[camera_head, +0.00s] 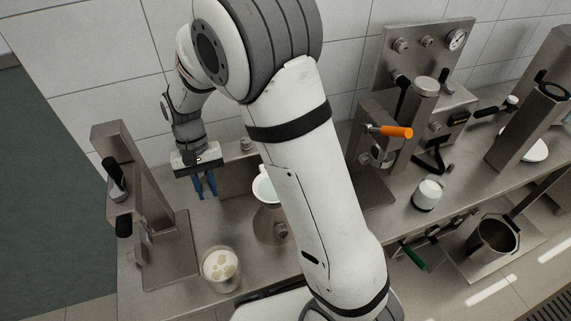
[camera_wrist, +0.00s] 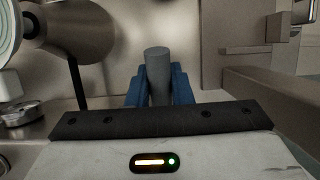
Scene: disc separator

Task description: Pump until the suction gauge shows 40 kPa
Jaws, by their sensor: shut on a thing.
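My gripper (camera_head: 205,189) has blue fingers and hangs at the left part of the steel counter, left of a white-rimmed funnel-like vessel. In the wrist view its fingers (camera_wrist: 160,92) are shut on an upright grey cylindrical grip (camera_wrist: 158,58). What this grip joins to is hidden. A round dial gauge (camera_head: 457,40) sits on the steel panel at the upper right of the head view. Its reading is too small to tell, and I cannot tell whether it is the suction gauge.
The white-rimmed vessel (camera_head: 264,190) stands close to the right of my gripper. A steel stand (camera_head: 170,262) is at the left, and a glass with pale contents (camera_head: 221,270) is in front. A machine with an orange handle (camera_head: 396,132) stands right of my arm.

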